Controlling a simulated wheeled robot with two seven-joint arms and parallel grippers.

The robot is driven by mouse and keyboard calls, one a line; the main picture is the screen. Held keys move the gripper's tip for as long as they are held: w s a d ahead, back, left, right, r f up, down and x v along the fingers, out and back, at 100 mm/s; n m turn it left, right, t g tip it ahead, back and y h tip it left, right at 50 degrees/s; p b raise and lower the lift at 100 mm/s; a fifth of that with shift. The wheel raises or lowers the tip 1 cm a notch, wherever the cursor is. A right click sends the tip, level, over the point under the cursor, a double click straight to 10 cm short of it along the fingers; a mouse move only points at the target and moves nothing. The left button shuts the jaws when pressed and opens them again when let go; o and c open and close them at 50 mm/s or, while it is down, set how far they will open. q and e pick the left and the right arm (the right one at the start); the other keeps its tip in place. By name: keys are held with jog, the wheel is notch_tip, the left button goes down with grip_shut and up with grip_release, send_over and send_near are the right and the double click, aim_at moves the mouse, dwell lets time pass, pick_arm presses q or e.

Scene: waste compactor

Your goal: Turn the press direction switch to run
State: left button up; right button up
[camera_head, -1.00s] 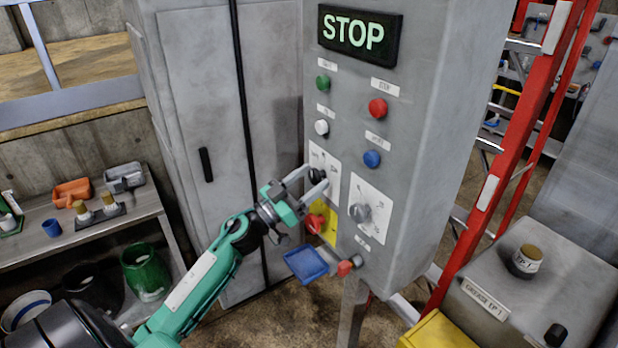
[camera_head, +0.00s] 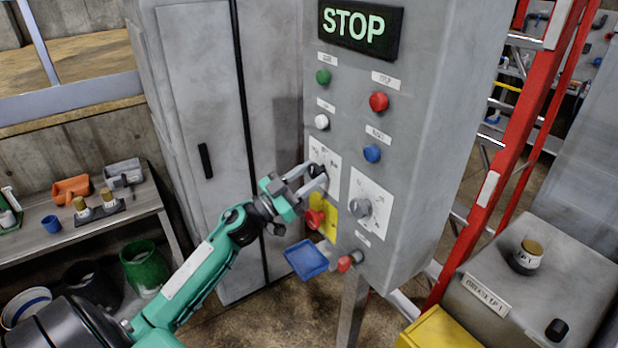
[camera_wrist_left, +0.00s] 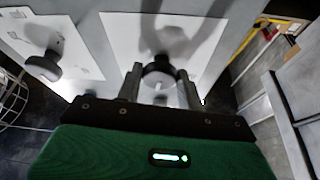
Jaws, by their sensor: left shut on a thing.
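The control panel (camera_head: 400,180) is a tall grey box with a lit STOP sign (camera_head: 361,28). A black rotary switch (camera_head: 317,170) sits on a white plate at the panel's left, and it also shows in the left wrist view (camera_wrist_left: 158,72). My left gripper (camera_head: 312,178) is shut on this black switch, one finger on each side of it. The fingers partly hide the knob, and the plate's labels are too small to read. A second, grey rotary knob (camera_head: 360,208) sits on another white plate to the right. My right gripper is not in view.
Green (camera_head: 323,76), red (camera_head: 379,102), white (camera_head: 322,122) and blue (camera_head: 372,153) buttons are above the switches. A red knob on a yellow plate (camera_head: 330,218) is just below my gripper. A blue tray (camera_head: 306,259) hangs lower. A red ladder (camera_head: 500,150) stands right.

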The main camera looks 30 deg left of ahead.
pick_arm(q)
jog(key=m+g+h, duration=0.1)
jog(key=m, duration=0.1)
jog(key=m+g+h+b, duration=0.1)
jog(key=m, duration=0.4)
jog(key=shift+a+m+g+h, duration=0.15)
jog(key=shift+m+g+h, duration=0.15)
jog(key=shift+g+h, duration=0.1)
jog(key=shift+w+r+m+g+h+b, duration=0.1)
jog(key=shift+m+g+h+b, duration=0.2)
jog(key=shift+m, duration=0.65)
jog(key=shift+r+m+g+h+b, duration=0.1)
jog(key=shift+m+g, duration=0.3)
jog(key=shift+m, duration=0.55)
jog(key=o, duration=1)
jog(key=shift+f, duration=0.1)
